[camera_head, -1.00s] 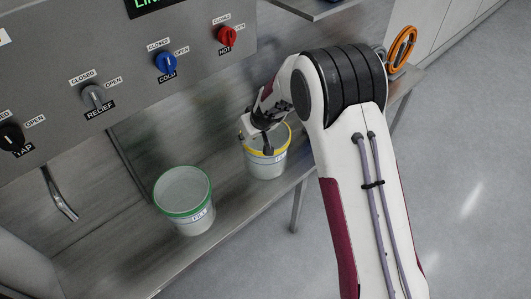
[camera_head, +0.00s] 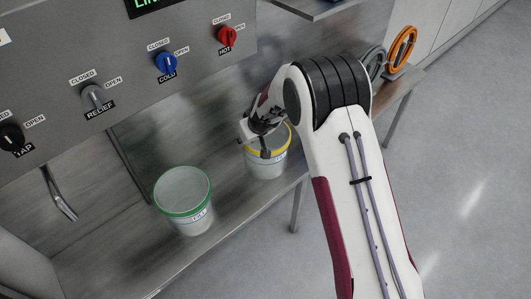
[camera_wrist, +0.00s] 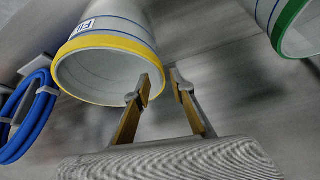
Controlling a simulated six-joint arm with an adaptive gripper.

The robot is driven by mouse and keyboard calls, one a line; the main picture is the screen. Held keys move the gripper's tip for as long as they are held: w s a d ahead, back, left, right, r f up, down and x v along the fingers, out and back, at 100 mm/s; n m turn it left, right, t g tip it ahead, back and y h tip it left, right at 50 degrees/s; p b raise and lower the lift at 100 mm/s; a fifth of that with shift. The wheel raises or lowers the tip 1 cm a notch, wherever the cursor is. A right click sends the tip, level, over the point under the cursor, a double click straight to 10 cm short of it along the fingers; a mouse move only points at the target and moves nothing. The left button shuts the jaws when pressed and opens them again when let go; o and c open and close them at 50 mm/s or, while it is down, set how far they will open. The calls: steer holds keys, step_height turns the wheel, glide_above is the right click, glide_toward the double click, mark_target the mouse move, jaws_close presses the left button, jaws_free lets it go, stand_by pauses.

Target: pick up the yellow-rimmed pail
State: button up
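The yellow-rimmed pail (camera_head: 268,166) stands upright on the metal shelf, partly hidden behind my gripper in the head view. In the wrist view the pail (camera_wrist: 105,40) shows its yellow rim and open mouth at upper left, with part of a label on its side. My gripper (camera_head: 265,146) is over the pail's rim. In the wrist view my gripper (camera_wrist: 163,82) is open, with a gap between the fingers. The left finger overlaps the pail's mouth and the right finger is outside it, with the rim's edge between them. I cannot tell whether either finger touches the wall.
A green-rimmed pail (camera_head: 184,203) stands to the left on the shelf (camera_head: 235,203). A panel (camera_head: 120,60) with several valve knobs is behind. An orange coil (camera_head: 402,46) is at the shelf's right end. A blue coil (camera_wrist: 28,115) is at left in the wrist view.

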steer(key=shift+x, duration=1.85)
